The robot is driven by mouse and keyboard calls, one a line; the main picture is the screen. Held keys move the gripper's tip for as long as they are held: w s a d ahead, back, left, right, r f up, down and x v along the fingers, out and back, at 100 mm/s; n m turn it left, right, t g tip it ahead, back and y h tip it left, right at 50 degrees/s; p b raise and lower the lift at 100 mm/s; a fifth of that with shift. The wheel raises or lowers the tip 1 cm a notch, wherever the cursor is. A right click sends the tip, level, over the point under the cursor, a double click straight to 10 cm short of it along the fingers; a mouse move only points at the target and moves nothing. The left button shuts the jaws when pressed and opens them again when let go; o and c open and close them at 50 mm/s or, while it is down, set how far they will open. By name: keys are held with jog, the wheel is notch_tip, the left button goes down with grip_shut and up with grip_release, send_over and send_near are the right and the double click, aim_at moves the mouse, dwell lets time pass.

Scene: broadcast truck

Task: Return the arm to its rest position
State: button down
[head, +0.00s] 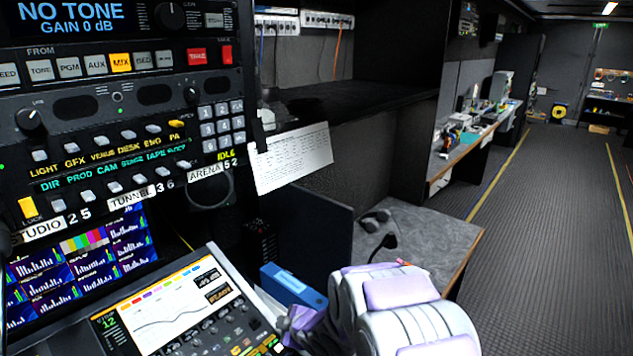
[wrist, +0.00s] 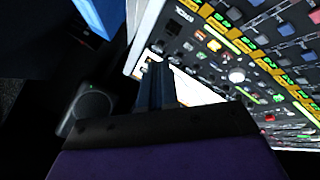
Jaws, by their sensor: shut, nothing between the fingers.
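My arm, with white and pale purple covers, shows at the bottom of the head view, right of the mixing console (head: 190,310). My gripper (wrist: 157,68) shows in the wrist view as dark fingers above a dark bar and purple housing. Its fingers are shut with nothing between them. The console (wrist: 235,60) fills the right of the wrist view, with its knobs and lit buttons beyond and beside the fingers. The fingers overlap the console's edge in this view; I cannot tell whether they touch it. In the head view the fingertips are not clear.
A blue box (head: 293,287) stands beside the console, close to my arm. A control rack (head: 115,110) rises at the left. A headset (head: 380,225) lies on the grey desk (head: 430,235). A paper sheet (head: 290,160) hangs from the rack's side. The aisle floor (head: 540,240) is clear.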

jog(key=s+d+r+m+g+h, duration=0.2)
jog(key=s+d+r+m+h, duration=0.25)
jog(key=s+d, duration=0.4)
jog(key=s+d+r+m+g+h, duration=0.1)
jog(key=s+d+r+m+h, duration=0.35)
jog(key=d, duration=0.75)
jog(key=s+d+r+m+g, duration=0.1)
jog(key=s+r+m+g, duration=0.1)
jog(key=s, duration=0.8)
jog(key=s+d+r+m+g+y, duration=0.1)
jog(key=s+r+m+g, duration=0.1)
jog(key=s, duration=0.8)
jog(key=s+d+r+m+g+y, duration=0.1)
jog(key=s+m, duration=0.3)
jog(key=s, duration=0.6)
jog(key=shift+s+r+m+g, duration=0.2)
jog(key=shift+r+m+g, duration=0.1)
jog(key=shift+r+g, duration=0.6)
